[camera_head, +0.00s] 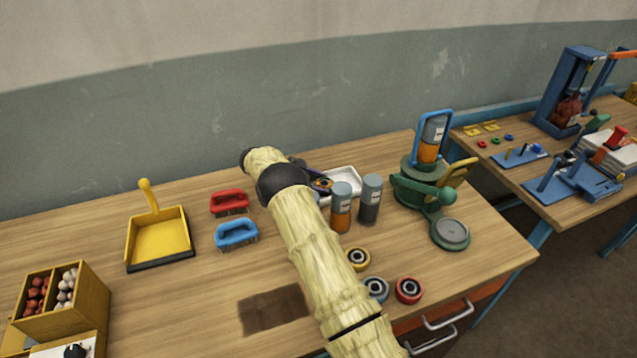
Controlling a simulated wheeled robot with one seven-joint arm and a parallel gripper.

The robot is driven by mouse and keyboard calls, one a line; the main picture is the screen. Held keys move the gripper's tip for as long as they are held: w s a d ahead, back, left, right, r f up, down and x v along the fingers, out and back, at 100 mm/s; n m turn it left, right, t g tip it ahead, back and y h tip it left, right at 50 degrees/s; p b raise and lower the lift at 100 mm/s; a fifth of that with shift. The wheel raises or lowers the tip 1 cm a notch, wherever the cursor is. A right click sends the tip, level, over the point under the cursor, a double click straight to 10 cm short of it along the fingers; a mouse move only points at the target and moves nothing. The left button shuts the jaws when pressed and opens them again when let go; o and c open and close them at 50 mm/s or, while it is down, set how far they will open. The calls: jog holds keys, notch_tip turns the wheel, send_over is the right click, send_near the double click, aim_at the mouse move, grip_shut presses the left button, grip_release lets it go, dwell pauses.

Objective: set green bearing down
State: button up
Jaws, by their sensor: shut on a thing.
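My gripper (318,182) is at the far end of my pale, sleeved arm, low by the left end of a white tray (346,174). It is shut on a small ring-like thing, taken as the green bearing; it is mostly hidden, and its colour is hard to make out. I cannot tell whether it touches the tray. Three other bearings lie flat on the wooden bench right of my arm: a yellow one (358,259), a blue-grey one (376,289) and a red one (408,290).
Two canisters (341,207) (370,199) stand right of my gripper. A green press (422,185) stands further right. Red (229,202) and blue (237,234) brushes and a yellow dustpan (160,238) lie left. A dark patch (273,309) marks the bench front.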

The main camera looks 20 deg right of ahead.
jog(key=shift+s+f, duration=0.1)
jog(key=shift+f, duration=0.2)
